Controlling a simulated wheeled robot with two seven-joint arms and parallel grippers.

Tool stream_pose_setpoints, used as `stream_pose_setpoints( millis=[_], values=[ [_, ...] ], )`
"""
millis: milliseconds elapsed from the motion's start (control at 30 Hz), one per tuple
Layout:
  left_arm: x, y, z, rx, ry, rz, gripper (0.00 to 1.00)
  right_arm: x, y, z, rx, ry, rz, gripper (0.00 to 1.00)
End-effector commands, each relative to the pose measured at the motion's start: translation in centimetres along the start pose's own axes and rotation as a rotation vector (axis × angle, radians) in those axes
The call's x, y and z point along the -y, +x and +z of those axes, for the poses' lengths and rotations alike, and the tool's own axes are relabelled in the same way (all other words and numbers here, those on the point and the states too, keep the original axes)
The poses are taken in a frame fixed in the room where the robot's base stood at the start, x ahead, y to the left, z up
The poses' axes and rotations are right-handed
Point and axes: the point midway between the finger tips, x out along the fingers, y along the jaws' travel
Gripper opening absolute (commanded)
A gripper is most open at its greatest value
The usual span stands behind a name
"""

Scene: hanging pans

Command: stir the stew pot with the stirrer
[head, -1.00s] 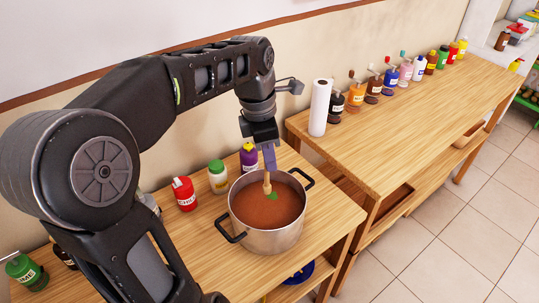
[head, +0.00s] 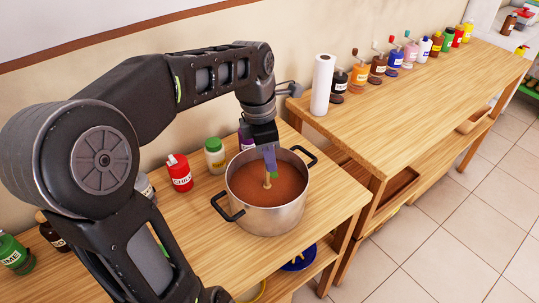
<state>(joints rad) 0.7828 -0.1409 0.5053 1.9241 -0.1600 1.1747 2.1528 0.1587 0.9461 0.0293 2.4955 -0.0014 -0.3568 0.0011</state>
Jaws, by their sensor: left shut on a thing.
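The stew pot (head: 283,218) is a steel pot with two black handles, standing on the near wooden table (head: 330,206). It is filled with red-brown stew (head: 248,184). My left gripper (head: 270,160) is over the pot, pointing down, and is shut on the stirrer (head: 267,181). The stirrer is a light wooden stick; its lower end is in the stew and its upper part is hidden by the fingers. A small green thing (head: 273,173) shows beside the stirrer. My right gripper is not in view.
A paper towel roll (head: 322,84) and a row of bottles line the far table (head: 420,95). A gap separates the tables.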

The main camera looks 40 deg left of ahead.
Motion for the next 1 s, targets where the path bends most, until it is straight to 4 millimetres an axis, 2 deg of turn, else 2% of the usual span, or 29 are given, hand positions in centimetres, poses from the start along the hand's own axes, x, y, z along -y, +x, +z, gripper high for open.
stream_pose_setpoints(
  millis=[100, 400, 1000],
  values=[
    [0.0, 1.4, -0.2, 0.0, 0.001, 0.0, 0.0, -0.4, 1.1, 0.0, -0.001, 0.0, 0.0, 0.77],
    [0.0, 3.6, -0.5, 0.0, -0.001, -0.001, 0.0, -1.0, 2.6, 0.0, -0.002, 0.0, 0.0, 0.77],
    [0.0, 4.2, -0.6, 0.0, 0.0, 0.0, 0.0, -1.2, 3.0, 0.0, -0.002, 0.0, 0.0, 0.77]
  ],
)
